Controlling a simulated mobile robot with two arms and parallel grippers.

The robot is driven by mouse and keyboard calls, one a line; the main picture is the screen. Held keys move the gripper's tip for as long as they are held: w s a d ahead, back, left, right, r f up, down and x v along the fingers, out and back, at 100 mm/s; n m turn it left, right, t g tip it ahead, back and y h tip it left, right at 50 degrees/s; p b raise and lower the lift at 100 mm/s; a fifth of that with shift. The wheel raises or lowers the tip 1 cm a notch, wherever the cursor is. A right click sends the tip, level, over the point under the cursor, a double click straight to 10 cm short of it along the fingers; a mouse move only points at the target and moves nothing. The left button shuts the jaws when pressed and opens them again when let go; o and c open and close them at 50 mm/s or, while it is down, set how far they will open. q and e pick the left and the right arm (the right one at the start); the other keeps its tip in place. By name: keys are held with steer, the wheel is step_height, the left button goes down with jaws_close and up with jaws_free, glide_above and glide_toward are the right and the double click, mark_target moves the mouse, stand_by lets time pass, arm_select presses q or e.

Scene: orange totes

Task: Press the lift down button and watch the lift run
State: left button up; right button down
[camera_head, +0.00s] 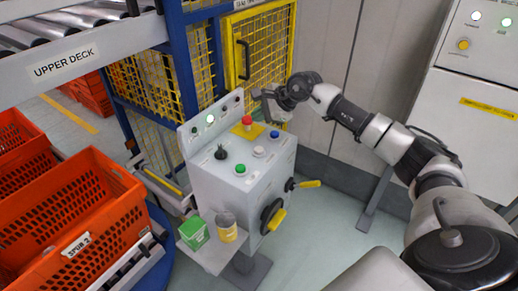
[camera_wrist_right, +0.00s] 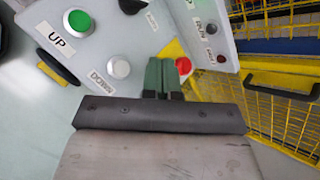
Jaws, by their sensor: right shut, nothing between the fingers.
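The control box (camera_head: 225,185) is a pale pedestal with a sloped button panel. In the head view a green button (camera_head: 240,169), a white button (camera_head: 258,151) and a blue button (camera_head: 274,134) run along its right side. In the right wrist view, the green button (camera_wrist_right: 79,21) is labelled UP and the white button (camera_wrist_right: 119,67) is labelled DOWN. My right gripper (camera_head: 262,97) is shut and empty above the panel's far end. Its fingertips (camera_wrist_right: 163,72) show beside the red button (camera_wrist_right: 183,66), apart from the white one. My left gripper is not in view.
A red mushroom button (camera_head: 247,120) sits on a yellow base, and a black knob (camera_head: 220,152) stands on the panel. A yellow mesh cage (camera_head: 262,50) rises behind. A green box (camera_head: 194,232) and a yellow can (camera_head: 227,228) stand on a side shelf. Orange totes (camera_head: 100,220) fill the left.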

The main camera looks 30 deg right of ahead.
steer(key=shift+f, duration=0.15)
steer(key=b, duration=0.4)
glide_above(259, 150)
step_height(259, 150, down, 7)
steer(key=shift+f, duration=0.1)
steer(key=shift+f+b, duration=0.5)
steer(key=shift+f, duration=0.2)
stand_by(1.5)
steer(key=shift+f+b, duration=0.35)
steer(key=shift+b, duration=0.2)
